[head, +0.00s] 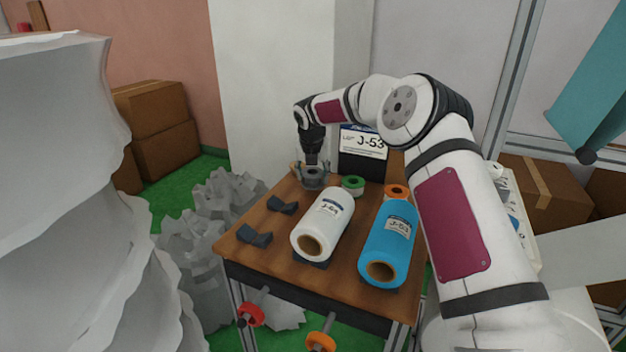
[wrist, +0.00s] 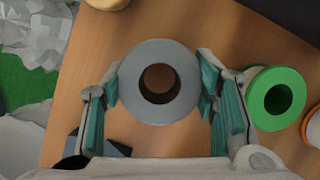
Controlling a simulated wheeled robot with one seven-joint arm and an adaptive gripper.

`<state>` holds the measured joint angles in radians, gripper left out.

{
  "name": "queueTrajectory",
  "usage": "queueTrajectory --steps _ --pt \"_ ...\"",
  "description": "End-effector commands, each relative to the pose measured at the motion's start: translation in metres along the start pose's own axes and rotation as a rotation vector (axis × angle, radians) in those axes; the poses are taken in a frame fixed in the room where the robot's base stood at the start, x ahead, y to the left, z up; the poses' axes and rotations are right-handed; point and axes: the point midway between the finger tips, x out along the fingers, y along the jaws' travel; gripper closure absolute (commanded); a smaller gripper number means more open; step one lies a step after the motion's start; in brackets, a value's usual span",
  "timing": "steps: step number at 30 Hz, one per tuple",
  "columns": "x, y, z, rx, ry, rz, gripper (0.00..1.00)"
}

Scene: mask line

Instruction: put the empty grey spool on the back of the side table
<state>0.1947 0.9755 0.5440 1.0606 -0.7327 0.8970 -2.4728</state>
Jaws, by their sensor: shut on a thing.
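The grey spool (wrist: 158,110) is a short ring with a dark hollow core, upright with its round face toward the wrist camera. My gripper (wrist: 160,88) is shut on it, with a teal-padded finger on each side. In the head view my gripper (head: 312,170) points down at the back left of the wooden side table (head: 262,240), and the grey spool (head: 313,182) shows between its fingers. The spool is at or just above the table top; I cannot tell whether it touches.
A green spool (head: 353,185) and an orange spool (head: 396,191) stand to the right along the back. A white roll (head: 325,220) and a blue roll (head: 390,240) lie in front. Dark cradles (head: 255,236) sit at the left. A dark J-53 sign (head: 362,150) stands behind.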

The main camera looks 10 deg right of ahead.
Motion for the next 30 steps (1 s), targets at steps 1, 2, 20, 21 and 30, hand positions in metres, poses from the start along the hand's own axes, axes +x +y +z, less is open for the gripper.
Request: queueTrajectory --steps 1,2,20,21,30 --pt "0.008 0.000 -0.004 -0.001 0.003 -0.001 0.78" --pt "0.011 0.000 -0.005 -0.001 0.001 0.000 0.78" --pt "0.018 0.000 -0.007 0.000 0.000 0.000 0.26" --pt "0.018 0.000 -0.007 0.000 0.000 0.000 0.26" --pt "0.013 0.000 -0.006 0.000 -0.002 0.001 0.26"
